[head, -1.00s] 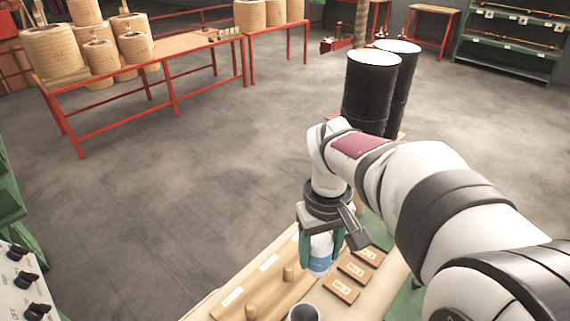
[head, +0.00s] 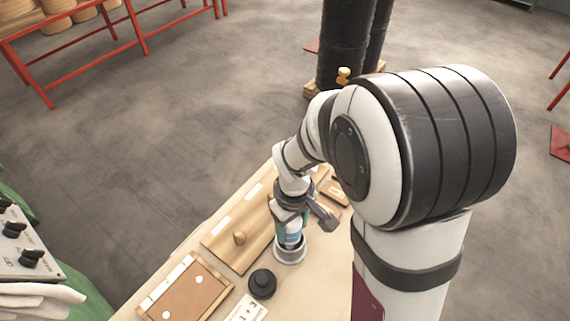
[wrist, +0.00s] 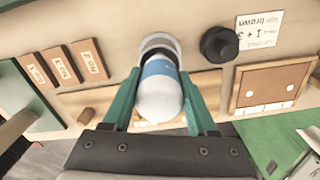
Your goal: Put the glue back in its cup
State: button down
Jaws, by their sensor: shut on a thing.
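The glue is a white bottle with a blue band (wrist: 158,68), held between my gripper's two green fingers (wrist: 160,108). In the head view my gripper (head: 291,222) points down, shut on the bottle (head: 292,237), which looks roughly upright. The cup (head: 289,257) is a grey round holder on the bench, directly below the bottle. The bottle's lower end overlaps the cup's mouth in both views. In the wrist view the cup's rim (wrist: 158,38) shows around the bottle's far end. How deep the bottle sits in the cup is hidden.
A black round knob-like piece (head: 262,283) stands on the bench close to the cup. A wooden board with a peg (head: 239,238) lies to the left. Labelled wooden blocks (wrist: 62,65) lie at left in the wrist view. A paper note (head: 247,310) lies in front.

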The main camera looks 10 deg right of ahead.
jog(key=shift+f, duration=0.5)
jog(key=shift+c, duration=0.6)
grip_release()
notch_tip(320, 180, up, 16)
jog(key=shift+f, duration=0.1)
